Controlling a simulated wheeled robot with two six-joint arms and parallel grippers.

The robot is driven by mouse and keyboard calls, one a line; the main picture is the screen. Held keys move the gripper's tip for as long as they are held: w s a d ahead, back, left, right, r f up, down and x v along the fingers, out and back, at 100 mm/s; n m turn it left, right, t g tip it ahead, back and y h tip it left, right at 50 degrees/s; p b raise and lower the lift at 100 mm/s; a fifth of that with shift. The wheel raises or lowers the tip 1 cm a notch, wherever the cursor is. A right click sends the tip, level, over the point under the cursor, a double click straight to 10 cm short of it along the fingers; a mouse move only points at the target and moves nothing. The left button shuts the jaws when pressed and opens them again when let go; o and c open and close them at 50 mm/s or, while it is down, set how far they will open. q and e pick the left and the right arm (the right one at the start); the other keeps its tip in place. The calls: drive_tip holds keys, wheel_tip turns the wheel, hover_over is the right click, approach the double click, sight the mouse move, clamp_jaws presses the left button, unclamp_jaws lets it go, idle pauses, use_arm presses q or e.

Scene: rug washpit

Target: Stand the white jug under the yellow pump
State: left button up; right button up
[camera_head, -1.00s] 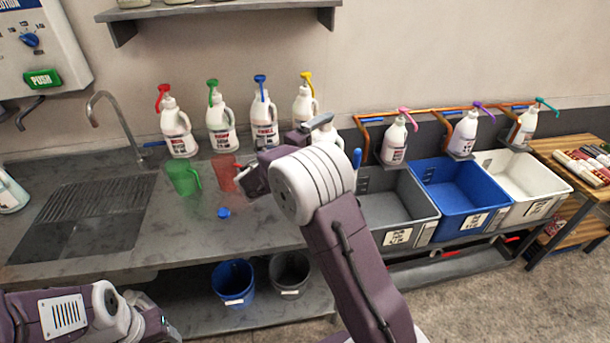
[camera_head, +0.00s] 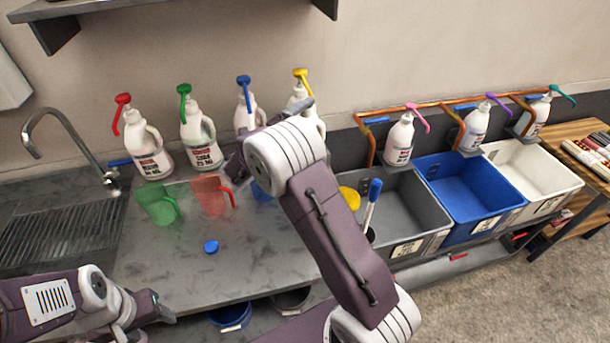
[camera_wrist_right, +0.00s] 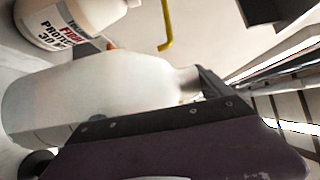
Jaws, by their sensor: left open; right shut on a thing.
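The yellow pump (camera_head: 302,75) tops a white bottle (camera_head: 299,98) at the right end of the back row on the counter; my right arm partly covers that bottle. In the right wrist view, my right gripper (camera_wrist_right: 195,85) is shut on the whitish jug (camera_wrist_right: 85,95), which lies sideways across that picture. A yellow spout (camera_wrist_right: 167,28) and a labelled white bottle (camera_wrist_right: 62,20) show beyond it. In the head view, my right wrist hides the jug. My left gripper (camera_head: 153,308) is open and empty, low at the counter's front edge.
Green (camera_head: 157,203) and red (camera_head: 211,195) jugs and a blue cap (camera_head: 211,247) stand on the counter, with a blue jug (camera_head: 262,192) partly behind my arm. The sink tap (camera_head: 65,135) is left. A brush (camera_head: 372,200), yellow item (camera_head: 349,198) and grey tub (camera_head: 405,210) are right.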

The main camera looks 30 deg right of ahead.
drive_tip(key=f, duration=0.3)
drive_tip(key=w+f, duration=0.1)
drive_tip(key=f, duration=0.5)
drive_tip(key=shift+w+d+f+p, duration=0.2)
drive_tip(key=shift+f+p, duration=0.1)
drive_tip(key=shift+p, duration=0.1)
drive_tip(key=shift+s+a+f, duration=0.1)
drive_tip(key=shift+s+f, duration=0.15)
drive_tip(key=shift+f, duration=0.1)
drive_tip(key=f, duration=0.4)
drive_tip(key=shift+w, duration=0.2)
drive_tip(key=shift+f, duration=0.2)
drive_tip(key=shift+s, duration=0.1)
drive_tip(key=shift+f, duration=0.2)
drive_tip(key=o, duration=1.8)
